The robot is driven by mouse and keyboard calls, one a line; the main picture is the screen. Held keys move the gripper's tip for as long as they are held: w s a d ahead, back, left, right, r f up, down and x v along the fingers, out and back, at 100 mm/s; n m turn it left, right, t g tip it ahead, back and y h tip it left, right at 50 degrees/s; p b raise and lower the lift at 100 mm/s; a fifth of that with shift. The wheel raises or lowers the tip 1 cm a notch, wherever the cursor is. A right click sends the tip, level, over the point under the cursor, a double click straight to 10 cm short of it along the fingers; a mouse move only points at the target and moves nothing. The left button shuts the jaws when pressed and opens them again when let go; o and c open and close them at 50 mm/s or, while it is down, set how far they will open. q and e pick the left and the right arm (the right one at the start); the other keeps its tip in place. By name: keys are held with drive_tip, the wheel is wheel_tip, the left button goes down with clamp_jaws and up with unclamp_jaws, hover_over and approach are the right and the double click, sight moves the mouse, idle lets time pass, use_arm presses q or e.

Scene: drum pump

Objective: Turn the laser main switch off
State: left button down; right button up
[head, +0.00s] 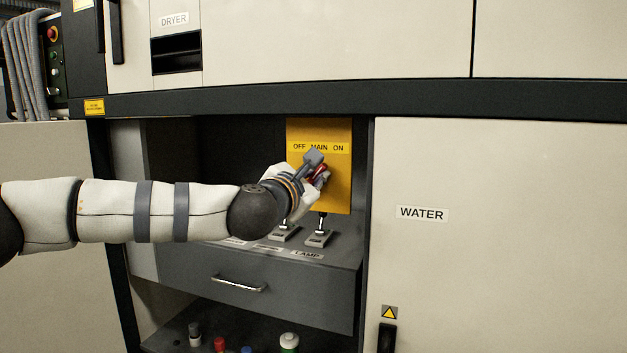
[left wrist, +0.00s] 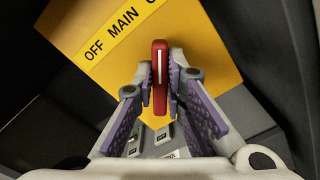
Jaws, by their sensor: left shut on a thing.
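The laser main switch has a red handle (head: 321,172) on a yellow panel (head: 338,197) marked OFF, MAIN and ON, with OFF on the left. My left gripper (head: 317,166) is in front of the panel and hides part of the handle. In the left wrist view, the red handle (left wrist: 160,70), with a white line along it, stands between the two purple-padded fingers of my left gripper (left wrist: 160,84), which is shut on it. In the head view the visible part of the handle seems to lean right, but its exact setting is hard to tell. My right gripper is out of view.
Small lever switches (head: 319,236) stand on a grey ledge just below the panel. Below are a drawer handle (head: 239,286) and several bottles (head: 289,342). A WATER door (head: 480,270) is at the right.

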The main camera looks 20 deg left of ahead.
use_arm(q)
drive_tip(key=n, duration=0.2)
drive_tip(key=n+b, duration=0.1)
drive_tip(key=n, duration=0.1)
drive_tip(key=shift+w+a+f, duration=0.1)
drive_tip(key=shift+a+f, duration=0.1)
drive_tip(key=n+b, duration=0.2)
drive_tip(key=n, duration=0.3)
drive_tip(key=shift+a+b, duration=0.15)
drive_tip(key=shift+b, duration=0.15)
drive_tip(key=n+b, duration=0.3)
drive_tip(key=n, duration=0.2)
drive_tip(key=shift+a, duration=0.15)
drive_tip(key=shift+r+n+b, duration=0.1)
drive_tip(key=shift+n+b, duration=1.05)
drive_tip(key=shift+n, duration=0.15)
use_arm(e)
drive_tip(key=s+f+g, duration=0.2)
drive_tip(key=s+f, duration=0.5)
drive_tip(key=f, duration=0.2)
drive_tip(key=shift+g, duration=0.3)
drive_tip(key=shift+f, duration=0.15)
use_arm(q)
drive_tip(key=c, duration=1.6)
unclamp_jaws()
drive_tip(key=shift+c, duration=0.2)
